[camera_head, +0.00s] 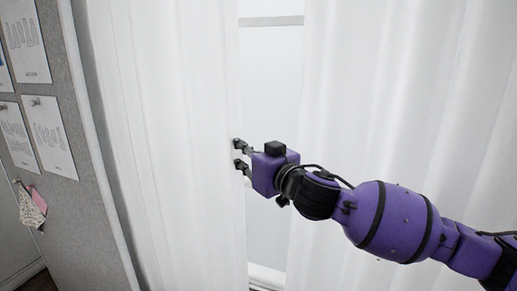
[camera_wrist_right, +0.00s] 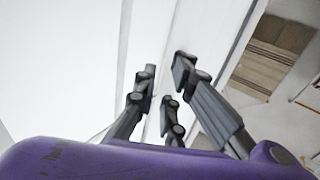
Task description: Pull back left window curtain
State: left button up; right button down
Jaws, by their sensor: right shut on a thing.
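The left window curtain (camera_head: 178,120) is a white, softly pleated cloth hanging on the left side of the window. The right curtain (camera_head: 400,110) hangs to the right, and a gap between them shows the pale window (camera_head: 270,95). My right gripper (camera_head: 238,155) reaches in from the right to the inner edge of the left curtain and is shut on that edge. In the right wrist view the fingers (camera_wrist_right: 165,85) are at the white cloth (camera_wrist_right: 70,60); the exact grip is hard to make out there. My left gripper is not in view.
A grey pin board (camera_head: 75,110) with pinned papers stands at the left, close beside the left curtain. Small fabric swatches (camera_head: 32,203) hang on it. In the right wrist view a brown striped rug (camera_wrist_right: 270,55) lies on the floor to the right.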

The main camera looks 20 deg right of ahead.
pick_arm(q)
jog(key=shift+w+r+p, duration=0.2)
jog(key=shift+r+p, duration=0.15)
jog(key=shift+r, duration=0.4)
pick_arm(e)
jog(key=w+a, duration=1.5)
jog(key=a, duration=0.4)
jog(key=shift+a, duration=0.2)
jog(key=shift+w, duration=0.1)
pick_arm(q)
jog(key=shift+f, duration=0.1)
pick_arm(e)
jog(key=c, duration=2.1)
grip_release()
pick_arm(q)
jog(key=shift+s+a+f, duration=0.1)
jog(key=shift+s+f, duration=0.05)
pick_arm(e)
jog(key=shift+w+a, duration=0.1)
jog(key=shift+a, duration=0.05)
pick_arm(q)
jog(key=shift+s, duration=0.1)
